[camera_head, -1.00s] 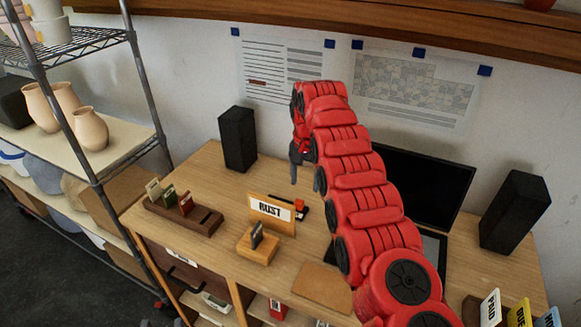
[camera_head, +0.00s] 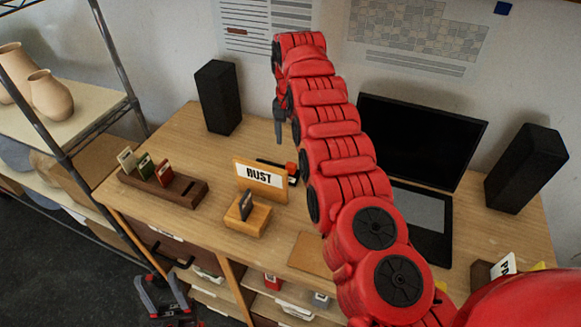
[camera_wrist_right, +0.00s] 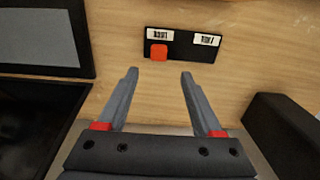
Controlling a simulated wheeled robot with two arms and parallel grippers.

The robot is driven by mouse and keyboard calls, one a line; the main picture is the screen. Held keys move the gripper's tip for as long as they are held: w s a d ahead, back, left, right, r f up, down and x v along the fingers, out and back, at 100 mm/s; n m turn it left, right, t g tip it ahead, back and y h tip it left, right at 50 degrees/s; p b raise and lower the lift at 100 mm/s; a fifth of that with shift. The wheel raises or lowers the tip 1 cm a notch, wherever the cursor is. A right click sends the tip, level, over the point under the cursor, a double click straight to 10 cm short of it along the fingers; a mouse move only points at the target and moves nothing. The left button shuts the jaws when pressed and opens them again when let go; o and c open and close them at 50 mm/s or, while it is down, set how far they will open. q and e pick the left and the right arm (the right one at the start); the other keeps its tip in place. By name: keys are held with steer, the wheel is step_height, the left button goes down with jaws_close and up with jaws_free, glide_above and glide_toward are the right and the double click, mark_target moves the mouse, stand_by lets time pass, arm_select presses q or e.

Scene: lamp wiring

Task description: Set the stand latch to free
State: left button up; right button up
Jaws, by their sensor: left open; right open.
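The latch is a black plate with an orange-red slider (camera_head: 292,168), partly hidden behind the RUST sign in the head view. In the right wrist view the plate (camera_wrist_right: 185,44) has two white labels, too small and blurred to read. The slider (camera_wrist_right: 158,52) sits at the plate's left end there, by the left label. My right gripper (camera_head: 281,124) is open and empty above the desk, behind the sign. Its fingers (camera_wrist_right: 159,75) point toward the slider without touching it. My left gripper (camera_head: 162,295) is open and empty, low at the desk's front left.
The RUST sign (camera_head: 261,179) stands before the latch, with a small wooden card block (camera_head: 247,218) in front. A brown card rack (camera_head: 187,190) lies left. A laptop (camera_head: 420,140) and black speakers (camera_head: 218,97) stand around. A shelf (camera_head: 75,130) borders the desk's left.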

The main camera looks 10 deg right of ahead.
steer(key=p, duration=0.3)
glide_above(291, 164)
step_height(291, 164, down, 5)
steer(key=shift+s+r, duration=0.15)
steer(key=shift+r, duration=0.05)
steer(key=f, duration=0.3)
steer(key=shift+w+f, duration=0.2)
steer(key=shift+f, duration=0.2)
steer(key=shift+s+f, duration=0.1)
steer(key=shift+f, duration=0.25)
jaws_close()
